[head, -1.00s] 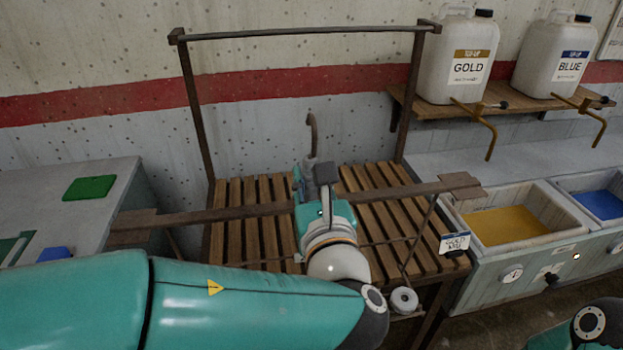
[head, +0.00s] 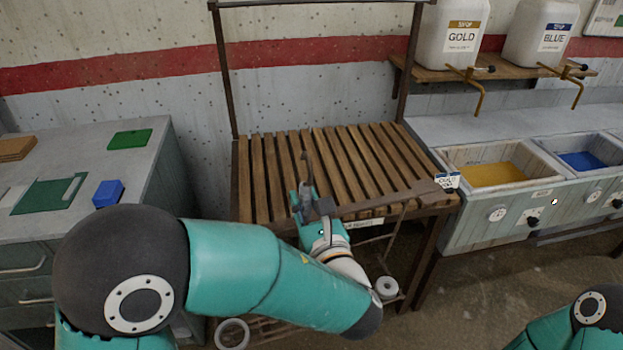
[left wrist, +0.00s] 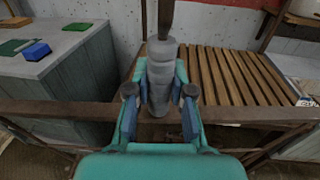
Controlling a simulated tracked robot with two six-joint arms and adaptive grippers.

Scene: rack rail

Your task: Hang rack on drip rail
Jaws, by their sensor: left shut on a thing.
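The rack is a brown crossbar (head: 395,201) with a wire frame below and a dark hook (head: 307,167) above. White rings (head: 387,288) hang low on it, and a tag on its right end reads GOLD. My left gripper (head: 310,207) is shut on the rack's grey grip below the hook; the left wrist view shows the grip (left wrist: 160,75) between both fingers. My arm hides the rack's left part in the head view. The drip rail (head: 320,3) runs across two posts at the top edge, above and behind the rack. My right gripper is out of view.
A slatted wooden stand (head: 270,180) lies below the rail, behind the rack. Gold (head: 495,175) and blue (head: 585,161) troughs stand at right, under a shelf with two jugs (head: 450,45). A grey cabinet (head: 45,155) at left carries green mats and a blue block (head: 108,194).

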